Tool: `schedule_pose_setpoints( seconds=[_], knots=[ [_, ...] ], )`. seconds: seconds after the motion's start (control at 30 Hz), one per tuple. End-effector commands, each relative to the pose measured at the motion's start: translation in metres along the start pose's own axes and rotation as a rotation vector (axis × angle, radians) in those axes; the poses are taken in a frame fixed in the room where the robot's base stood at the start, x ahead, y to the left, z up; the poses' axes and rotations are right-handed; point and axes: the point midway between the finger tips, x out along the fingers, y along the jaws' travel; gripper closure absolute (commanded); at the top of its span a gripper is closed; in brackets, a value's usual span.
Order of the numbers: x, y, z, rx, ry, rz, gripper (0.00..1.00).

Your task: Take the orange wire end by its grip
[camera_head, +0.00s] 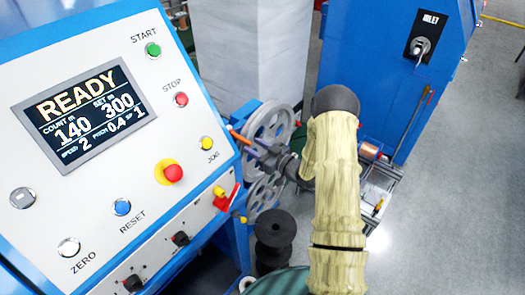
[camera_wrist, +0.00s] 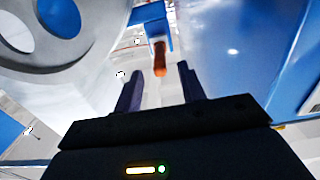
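The orange wire end's grip (camera_head: 239,137) shows as a short orange stick beside the upper grey pulley (camera_head: 268,128), near the console's right edge. In the wrist view the orange-brown grip (camera_wrist: 160,57) hangs below a blue bracket (camera_wrist: 150,14). My gripper (camera_head: 259,149) is at the pulleys, close to the grip. In the wrist view my gripper (camera_wrist: 159,80) is open, with a dark finger on each side. The grip's lower end appears in line with the gap between the fingertips and touches neither. The wire itself cannot be made out.
The blue console (camera_head: 130,130) with its READY screen stands at left. A lower grey pulley (camera_head: 264,195) and a dark spool (camera_head: 275,232) sit below. A blue cabinet (camera_head: 385,60) stands behind my arm. Grey floor (camera_head: 450,200) at right is clear.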

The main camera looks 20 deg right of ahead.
Motion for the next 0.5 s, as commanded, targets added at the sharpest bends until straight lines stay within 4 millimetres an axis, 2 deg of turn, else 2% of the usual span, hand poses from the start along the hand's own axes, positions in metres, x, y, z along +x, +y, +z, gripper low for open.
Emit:
schedule_pose_setpoints(
  seconds=[0.3,0.5],
  knots=[
    [0.030,0.000,0.002,-0.001,0.000,-0.002,0.60],
    [0.040,0.000,0.001,0.000,-0.001,0.000,0.60]
  ],
)
